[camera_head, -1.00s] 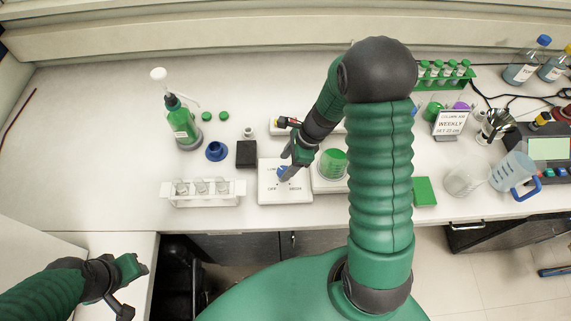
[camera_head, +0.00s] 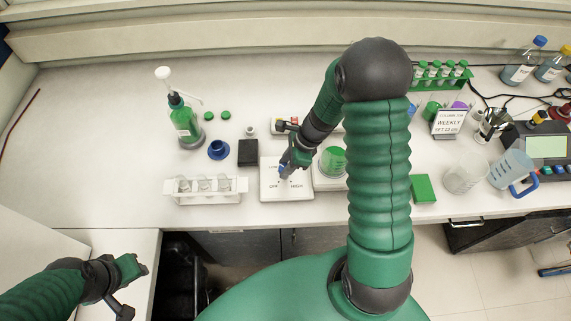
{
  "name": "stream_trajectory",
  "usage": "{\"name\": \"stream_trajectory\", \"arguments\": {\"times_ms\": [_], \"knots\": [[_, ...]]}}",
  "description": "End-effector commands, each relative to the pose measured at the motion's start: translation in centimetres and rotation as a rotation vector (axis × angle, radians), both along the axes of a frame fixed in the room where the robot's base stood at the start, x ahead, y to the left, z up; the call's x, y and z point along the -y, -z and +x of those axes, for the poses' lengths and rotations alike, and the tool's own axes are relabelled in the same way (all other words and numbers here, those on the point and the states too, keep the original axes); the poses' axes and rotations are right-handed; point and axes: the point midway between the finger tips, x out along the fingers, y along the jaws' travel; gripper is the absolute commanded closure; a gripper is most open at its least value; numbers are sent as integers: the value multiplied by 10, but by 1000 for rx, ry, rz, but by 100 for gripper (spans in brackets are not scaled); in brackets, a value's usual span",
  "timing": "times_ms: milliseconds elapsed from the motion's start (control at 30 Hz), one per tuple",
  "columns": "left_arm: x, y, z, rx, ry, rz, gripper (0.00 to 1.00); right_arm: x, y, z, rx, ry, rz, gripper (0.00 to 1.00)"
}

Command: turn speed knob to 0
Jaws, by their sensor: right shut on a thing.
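The speed knob's white control box (camera_head: 270,189) sits near the bench's front edge, with dark lettering that includes OFF and HIGH. My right gripper (camera_head: 284,177) reaches down over the box and is shut on the blue knob, which is mostly hidden by the fingers. The knob's pointer and setting cannot be read. My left gripper (camera_head: 138,268) is at the lower left, in front of the bench and well away from the box. Whether its fingers are open or shut is not clear.
A white rack (camera_head: 206,198) with several glass vessels stands left of the box, and a black block (camera_head: 248,152) is behind it. A beaker with green content (camera_head: 332,161) stands close on the right.

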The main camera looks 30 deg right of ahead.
Motion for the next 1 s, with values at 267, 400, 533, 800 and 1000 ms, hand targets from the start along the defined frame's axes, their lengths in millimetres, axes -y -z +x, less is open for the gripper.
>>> {"name": "stream_trajectory", "arguments": {"times_ms": [267,400,533,800,1000], "knots": [[0,-4,0,0,0,0,64,3,-2,1,4,-37,-4,100],[0,-8,0,0,0,0,64,4,-3,2,4,-102,-6,100],[0,-13,0,0,0,0,64,4,-4,3,4,-195,-6,100],[0,-23,0,0,0,0,64,5,-4,5,5,-443,-7,100],[0,-27,0,0,0,0,64,5,-4,7,6,-634,-7,100]]}}
